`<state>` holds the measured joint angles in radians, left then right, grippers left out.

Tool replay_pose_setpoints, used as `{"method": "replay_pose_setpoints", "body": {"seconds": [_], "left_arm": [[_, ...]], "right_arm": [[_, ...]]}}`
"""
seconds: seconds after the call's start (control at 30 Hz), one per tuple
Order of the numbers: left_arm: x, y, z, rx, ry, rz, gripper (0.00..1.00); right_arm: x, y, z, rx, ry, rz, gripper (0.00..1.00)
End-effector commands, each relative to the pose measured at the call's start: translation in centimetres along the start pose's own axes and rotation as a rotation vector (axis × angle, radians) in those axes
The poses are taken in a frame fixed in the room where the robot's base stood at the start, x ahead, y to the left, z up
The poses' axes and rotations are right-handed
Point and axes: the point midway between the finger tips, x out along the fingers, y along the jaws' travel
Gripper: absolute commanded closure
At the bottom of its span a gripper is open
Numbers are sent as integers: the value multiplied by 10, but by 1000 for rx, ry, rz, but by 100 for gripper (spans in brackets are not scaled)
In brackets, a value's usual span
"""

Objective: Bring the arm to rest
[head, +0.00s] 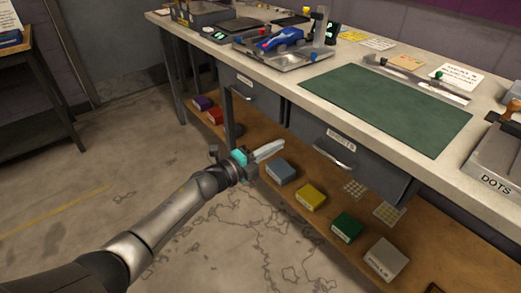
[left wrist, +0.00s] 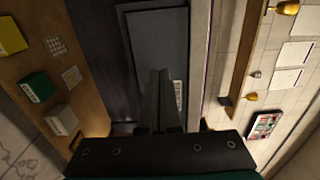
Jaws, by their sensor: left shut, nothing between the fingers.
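My left arm (head: 165,215) reaches in from the lower left in the head view. Its gripper (head: 282,146) is shut and empty, in front of the workbench, with its fingers pointing toward the bench drawers. In the left wrist view the two fingers of this gripper (left wrist: 158,95) lie together with nothing between them. My right gripper is not in view.
Several coloured boxes, including a yellow box (head: 310,196), stand on the lower shelf. Floor at left is clear.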

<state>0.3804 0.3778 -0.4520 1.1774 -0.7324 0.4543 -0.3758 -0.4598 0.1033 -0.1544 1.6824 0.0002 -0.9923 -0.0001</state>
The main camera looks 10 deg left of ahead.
Motion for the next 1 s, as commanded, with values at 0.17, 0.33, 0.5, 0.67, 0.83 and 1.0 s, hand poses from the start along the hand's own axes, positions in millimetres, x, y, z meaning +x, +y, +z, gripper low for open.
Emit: {"method": "replay_pose_setpoints", "body": {"seconds": [0.17,0.33,0.5,0.67,0.83,1.0], "left_arm": [[-25,-1,0,1,-1,3,100],[-39,0,0,0,-1,1,100],[-45,0,0,1,0,1,100],[-48,9,3,-36,-25,15,100],[-82,75,18,-313,-219,123,100],[-158,179,14,-698,-529,285,100]], "right_arm": [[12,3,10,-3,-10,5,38],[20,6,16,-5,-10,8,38],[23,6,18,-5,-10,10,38],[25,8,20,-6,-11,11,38],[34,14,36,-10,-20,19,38],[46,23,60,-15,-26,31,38]]}}
